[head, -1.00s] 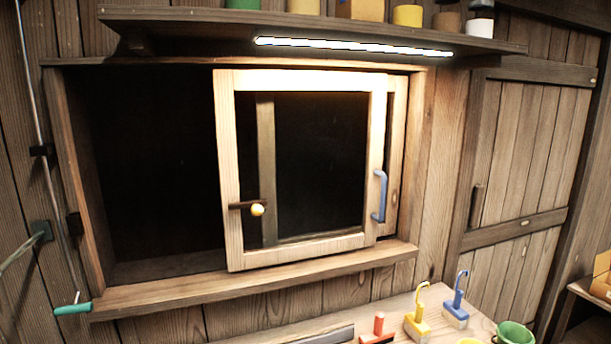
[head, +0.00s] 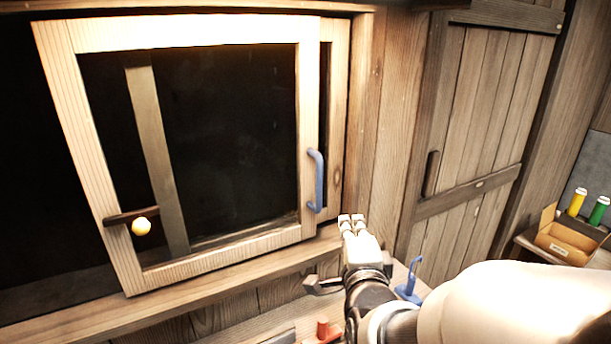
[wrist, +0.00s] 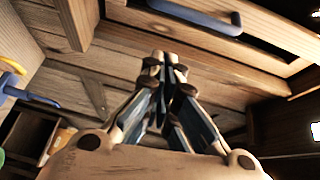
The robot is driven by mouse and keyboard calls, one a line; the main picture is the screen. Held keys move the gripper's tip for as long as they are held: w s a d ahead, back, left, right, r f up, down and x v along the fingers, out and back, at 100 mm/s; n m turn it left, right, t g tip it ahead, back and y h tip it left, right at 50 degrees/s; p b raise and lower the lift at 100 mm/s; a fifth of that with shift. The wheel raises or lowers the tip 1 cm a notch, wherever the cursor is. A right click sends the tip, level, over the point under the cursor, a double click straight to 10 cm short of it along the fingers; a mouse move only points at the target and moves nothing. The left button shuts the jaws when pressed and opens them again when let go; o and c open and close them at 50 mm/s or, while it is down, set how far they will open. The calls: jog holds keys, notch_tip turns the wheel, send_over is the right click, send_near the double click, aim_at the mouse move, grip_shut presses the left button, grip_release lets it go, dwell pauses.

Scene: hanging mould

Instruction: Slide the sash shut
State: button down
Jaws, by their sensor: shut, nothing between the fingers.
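The sash (head: 85,150) is a pale wooden frame with dark glass. It stands at the right part of the window opening, and the dark opening (head: 35,190) shows to its left. A blue handle (head: 317,180) is on its right stile, and it also shows at the top of the wrist view (wrist: 195,17).
The window sill (head: 190,302) runs below the sash. A bench under it bears a blue-handled brush (head: 410,282) and a red-handled tool (head: 322,330). A plank door (head: 480,130) is at the right, with a cardboard box (head: 567,238) beyond it.

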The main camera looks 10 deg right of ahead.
jog(key=w+d+m+p, duration=0.1)
jog(key=w+d+p, duration=0.15)
jog(key=w, duration=0.85)
jog(key=shift+t+h, duration=0.3)
jog(key=a, duration=0.1)
jog(key=s+a, duration=0.1)
jog(key=a, duration=0.1)
jog(key=shift+s+a+r+b, duration=0.25)
jog(key=shift+a+r+b, duration=0.1)
jog(key=shift+a+r, duration=0.05)
jog(key=shift+a, duration=0.1)
